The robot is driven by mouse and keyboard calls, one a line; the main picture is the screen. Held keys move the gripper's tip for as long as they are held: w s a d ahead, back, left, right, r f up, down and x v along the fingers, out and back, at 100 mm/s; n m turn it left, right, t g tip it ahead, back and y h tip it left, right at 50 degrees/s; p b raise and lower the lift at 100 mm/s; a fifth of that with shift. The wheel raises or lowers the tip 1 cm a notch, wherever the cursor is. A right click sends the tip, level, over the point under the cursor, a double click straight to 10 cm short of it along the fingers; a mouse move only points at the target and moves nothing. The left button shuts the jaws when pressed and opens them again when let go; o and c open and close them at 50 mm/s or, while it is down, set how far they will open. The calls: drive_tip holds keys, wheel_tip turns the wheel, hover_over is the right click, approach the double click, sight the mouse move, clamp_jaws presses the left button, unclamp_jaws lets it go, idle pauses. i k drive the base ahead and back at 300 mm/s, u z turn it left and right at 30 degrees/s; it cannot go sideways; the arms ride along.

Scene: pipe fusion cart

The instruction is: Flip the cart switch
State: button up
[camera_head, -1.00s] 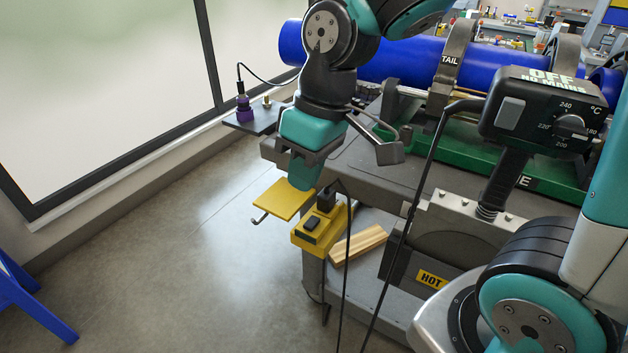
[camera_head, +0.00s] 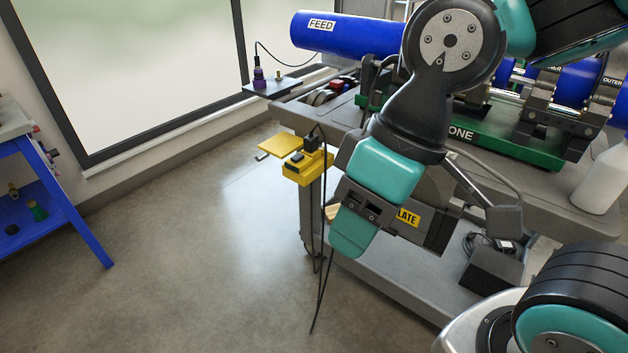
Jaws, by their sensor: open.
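The yellow switch box (camera_head: 310,170) is on the near left corner of the cart (camera_head: 440,250). A dark rocker switch (camera_head: 296,157) shows on its top, with a black plug (camera_head: 312,143) and cord beside it. I cannot tell which way the rocker is set. My gripper (camera_head: 352,236) is open, points downward, and appears in the picture to the right of and below the switch box, apart from it. My wrist covers part of the cart's side behind it. The inner faces of the jaws are hidden from this view.
A yellow flap (camera_head: 279,145) sticks out left of the box. A black cord (camera_head: 321,275) hangs to the floor. A blue pipe (camera_head: 350,35) and a white bottle (camera_head: 603,178) are on the cart. A blue table (camera_head: 65,215) stands left. Floor between is clear.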

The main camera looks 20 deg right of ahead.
sight(298, 157)
drive_tip(key=u, duration=0.95)
drive_tip(key=i, duration=1.35)
drive_tip(key=z, duration=0.7)
